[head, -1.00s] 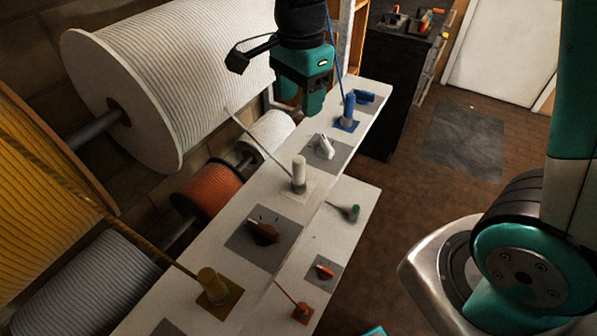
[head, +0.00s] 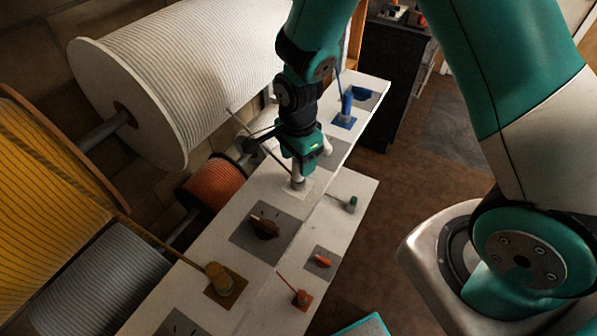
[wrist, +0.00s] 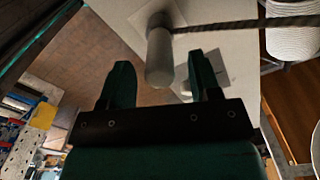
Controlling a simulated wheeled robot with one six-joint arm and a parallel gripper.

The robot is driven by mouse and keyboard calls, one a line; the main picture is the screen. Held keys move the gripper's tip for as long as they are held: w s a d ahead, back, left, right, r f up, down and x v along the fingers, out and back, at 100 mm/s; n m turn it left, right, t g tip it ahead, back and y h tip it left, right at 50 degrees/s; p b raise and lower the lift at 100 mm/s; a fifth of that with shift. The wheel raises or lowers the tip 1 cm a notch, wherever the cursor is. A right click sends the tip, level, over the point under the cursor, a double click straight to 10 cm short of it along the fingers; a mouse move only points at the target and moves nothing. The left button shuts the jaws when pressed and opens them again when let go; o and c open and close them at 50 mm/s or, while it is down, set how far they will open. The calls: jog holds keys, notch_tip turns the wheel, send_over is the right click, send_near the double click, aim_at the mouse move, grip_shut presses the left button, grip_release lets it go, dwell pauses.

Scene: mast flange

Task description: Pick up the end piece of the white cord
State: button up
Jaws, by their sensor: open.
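The white cord's end piece (head: 298,184) is a pale upright cylinder on a light square plate on the white bench. Its upper part is hidden behind my gripper (head: 299,171) in the head view. In the wrist view the end piece (wrist: 160,58) points towards the camera between the two fingers of my gripper (wrist: 159,62). My gripper is open, with a visible gap on each side of the piece. The cord (wrist: 245,24) leaves the base of the piece to the right in the wrist view, and looks dark there.
A blue end piece (head: 347,105) stands farther along the bench (head: 330,225). A large white spool (head: 180,85) is at the left.

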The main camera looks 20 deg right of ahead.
jog(key=shift+f, duration=1.25)
grip_shut()
jog(key=shift+r, duration=0.1)
